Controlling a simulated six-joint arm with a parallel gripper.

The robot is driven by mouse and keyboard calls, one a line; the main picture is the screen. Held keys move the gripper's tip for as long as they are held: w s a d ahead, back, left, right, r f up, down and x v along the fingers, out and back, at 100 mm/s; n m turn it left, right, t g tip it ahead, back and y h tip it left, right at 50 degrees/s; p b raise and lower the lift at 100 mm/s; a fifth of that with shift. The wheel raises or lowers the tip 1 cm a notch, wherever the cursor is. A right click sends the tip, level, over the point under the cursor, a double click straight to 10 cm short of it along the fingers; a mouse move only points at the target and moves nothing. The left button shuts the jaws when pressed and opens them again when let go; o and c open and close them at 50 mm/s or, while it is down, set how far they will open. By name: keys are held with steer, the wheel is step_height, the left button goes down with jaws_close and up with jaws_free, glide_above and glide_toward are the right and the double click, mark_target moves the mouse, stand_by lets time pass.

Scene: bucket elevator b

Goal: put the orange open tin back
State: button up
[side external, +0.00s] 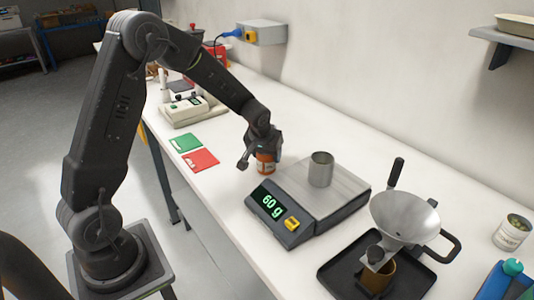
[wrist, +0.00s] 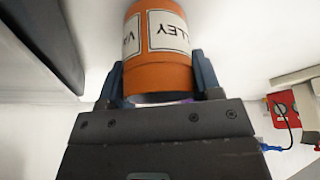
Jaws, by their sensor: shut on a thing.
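The orange open tin (side external: 265,163) has a white label and is held in my gripper (side external: 262,150), just left of the scale. In the wrist view the orange tin (wrist: 158,70) sits between the two fingers of my gripper (wrist: 158,85), which touch its sides. Part of the label lettering shows there, upside down. In the side view the tin's upper part is hidden by the gripper. The tin is at or close above the white bench; I cannot tell whether it touches.
The scale (side external: 290,222) reads 60 g and bears a grey metal cup (side external: 321,169). A green card (side external: 186,142) and a red card (side external: 201,160) lie left of the tin. A funnel (side external: 404,218) stands over a black tray (side external: 340,265) at front right.

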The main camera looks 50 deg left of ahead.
steer(key=shift+f, duration=0.15)
steer(key=o, duration=1.3)
steer(key=shift+s+r, duration=0.1)
steer(key=shift+r, duration=0.3)
steer(key=v, duration=1.1)
steer(key=s+d+r+m, duration=0.2)
steer(key=s+d, duration=0.2)
steer(key=s, duration=0.3)
steer(key=s+d+r+m+t+h, duration=0.1)
steer(key=s+d+r+m, duration=0.1)
steer(key=s, duration=0.5)
steer(key=s+d+r+m+h, duration=0.1)
steer(key=s+d+r+m, duration=0.1)
steer(key=s+d, duration=0.4)
steer(key=shift+s+d+r+t, duration=0.15)
steer(key=shift+s+r, duration=0.2)
steer(key=shift+s, duration=0.1)
steer(key=shift+s+d+r+t, duration=0.15)
steer(key=shift+s+d+r, duration=0.05)
steer(key=shift+s+r, duration=0.25)
